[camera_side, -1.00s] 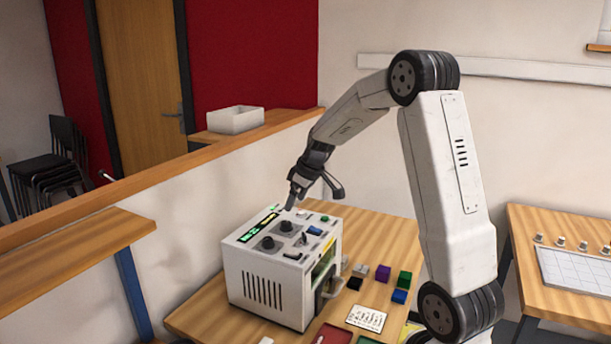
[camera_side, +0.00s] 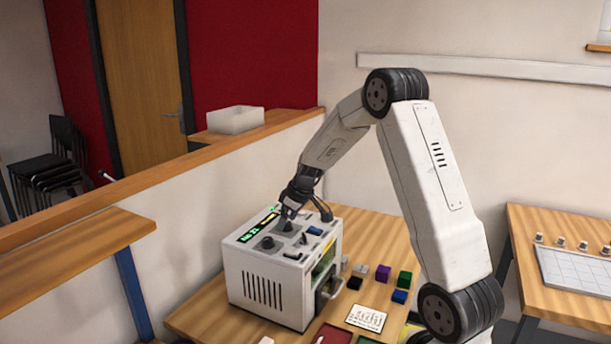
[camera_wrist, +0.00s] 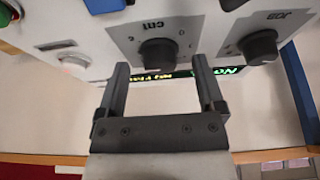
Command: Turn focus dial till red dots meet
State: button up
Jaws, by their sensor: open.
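The white laser marker (camera_side: 265,285) stands on the wooden table, with dark dials on its sloped top. My gripper (camera_side: 289,212) is open just above the far dial (camera_side: 287,227); the nearer dial (camera_side: 267,243) is free. In the wrist view, the open fingers (camera_wrist: 160,66) stand either side of the middle dial (camera_wrist: 158,53), labelled upside down with what looks like "CUT". I see no firm contact. Another dial (camera_wrist: 260,46), apparently marked "JOB", is to the right. I cannot read a focus label, and no red dots show in either view.
A lit display (camera_side: 258,228) with green and yellow text runs along the panel's edge. A pale round button (camera_wrist: 75,62) is left of the dials. Small coloured blocks (camera_side: 383,273) and a printed card (camera_side: 366,318) lie right of the machine. A low wall runs behind.

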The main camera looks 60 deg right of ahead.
jog(key=shift+w+f, duration=0.1)
jog(key=shift+f, duration=0.15)
grip_shut()
jog(key=shift+m+h, duration=0.3)
jog(key=shift+m, duration=0.4)
jog(key=shift+a+m+h, duration=0.1)
jog(key=shift+m+h, duration=0.4)
jog(key=shift+m, duration=0.9)
jog(key=shift+w+m+g+h, duration=0.1)
jog(key=shift+m+g+h, duration=0.25)
jog(key=shift+m, duration=0.75)
jog(key=shift+m+g+h, duration=0.15)
jog(key=shift+m+h, duration=0.3)
jog(key=shift+m, duration=0.95)
